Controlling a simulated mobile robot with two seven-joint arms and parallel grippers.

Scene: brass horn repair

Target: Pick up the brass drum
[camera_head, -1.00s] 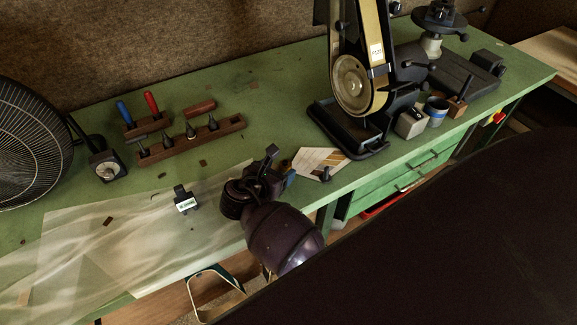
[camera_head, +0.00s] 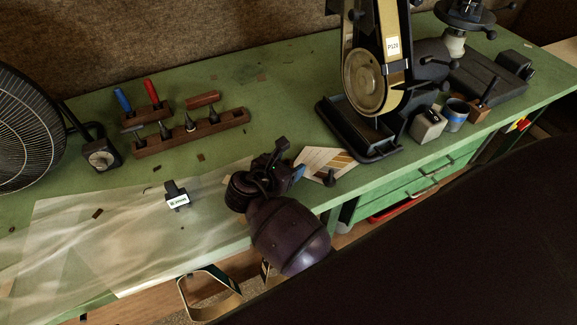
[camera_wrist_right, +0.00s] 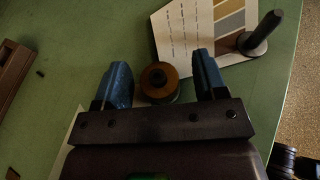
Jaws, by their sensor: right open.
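A small round brass drum (camera_wrist_right: 160,84) with a dark centre stands on the green bench in the right wrist view. My right gripper (camera_wrist_right: 162,68) is open, with one blue-padded finger on each side of the drum. Gaps show between the drum and both fingers, and the drum sits close to the palm in the picture. In the head view the right gripper (camera_head: 287,167) is low over the front part of the bench, and I cannot make out the drum behind it. My left gripper is not in view.
A sample card (camera_head: 325,163) with a dark peg (camera_head: 330,179) lies right of the gripper. The belt sander (camera_head: 372,85) stands beyond it. The bench's front edge is close.

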